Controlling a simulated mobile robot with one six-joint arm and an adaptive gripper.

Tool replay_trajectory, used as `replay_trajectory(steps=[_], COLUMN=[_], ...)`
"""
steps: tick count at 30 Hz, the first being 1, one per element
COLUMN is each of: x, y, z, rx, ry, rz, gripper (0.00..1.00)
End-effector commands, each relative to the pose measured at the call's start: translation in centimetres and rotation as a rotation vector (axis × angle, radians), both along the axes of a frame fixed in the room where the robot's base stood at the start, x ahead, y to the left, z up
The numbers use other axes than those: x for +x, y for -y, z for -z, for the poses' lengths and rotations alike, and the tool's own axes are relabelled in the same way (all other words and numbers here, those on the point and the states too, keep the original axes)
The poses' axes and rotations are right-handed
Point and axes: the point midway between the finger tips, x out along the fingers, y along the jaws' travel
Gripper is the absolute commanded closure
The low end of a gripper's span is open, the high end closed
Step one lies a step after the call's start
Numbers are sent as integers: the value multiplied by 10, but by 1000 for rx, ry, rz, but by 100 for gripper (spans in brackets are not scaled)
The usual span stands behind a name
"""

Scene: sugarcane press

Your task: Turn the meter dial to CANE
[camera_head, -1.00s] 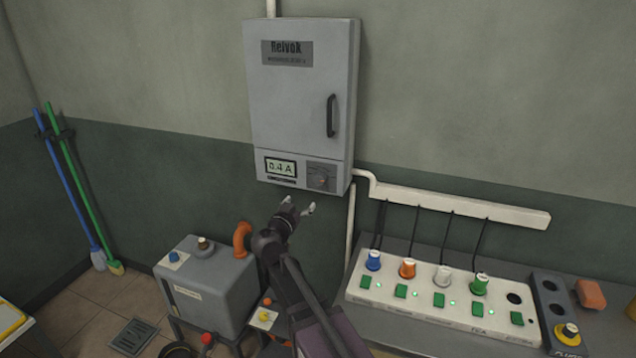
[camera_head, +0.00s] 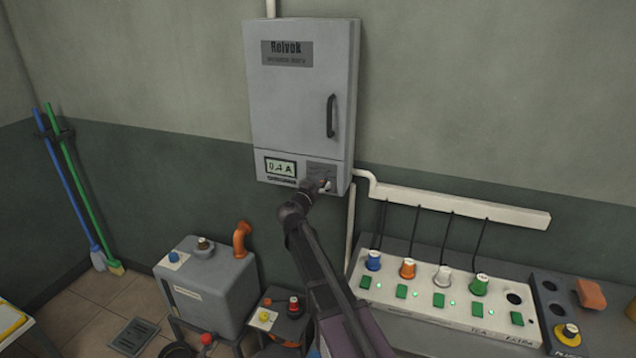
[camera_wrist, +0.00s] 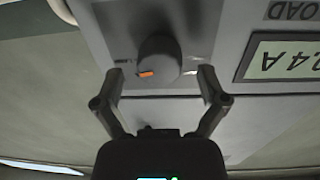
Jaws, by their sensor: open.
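The meter dial, a round dark grey knob (camera_wrist: 158,62) with an orange pointer mark, shows upside down in the wrist view on the cabinet's lower panel. Its surrounding labels are too small to read. My gripper (camera_wrist: 160,80) is open, with one finger on each side of the knob; I cannot tell whether either finger touches it. In the head view my gripper (camera_head: 322,184) is at the panel and mostly hides the dial. The meter display (camera_head: 281,167) left of the dial reads 0.4 A, and it also shows in the wrist view (camera_wrist: 282,60).
The grey wall cabinet (camera_head: 300,110) has a dark handle (camera_head: 331,115). A socket strip (camera_head: 440,290) with several coloured plugs stands at the lower right. A grey tank (camera_head: 210,285) with an orange pipe is at the lower left. White trunking (camera_head: 460,206) runs along the wall.

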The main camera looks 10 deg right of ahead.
Motion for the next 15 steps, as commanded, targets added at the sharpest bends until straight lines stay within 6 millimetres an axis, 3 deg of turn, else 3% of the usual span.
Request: replay_trajectory(steps=[14, 15], x=[8, 8], y=[5, 5], z=[0, 0], rx=[0, 0], ry=[0, 0], rz=[-1, -1], gripper=[8, 14])
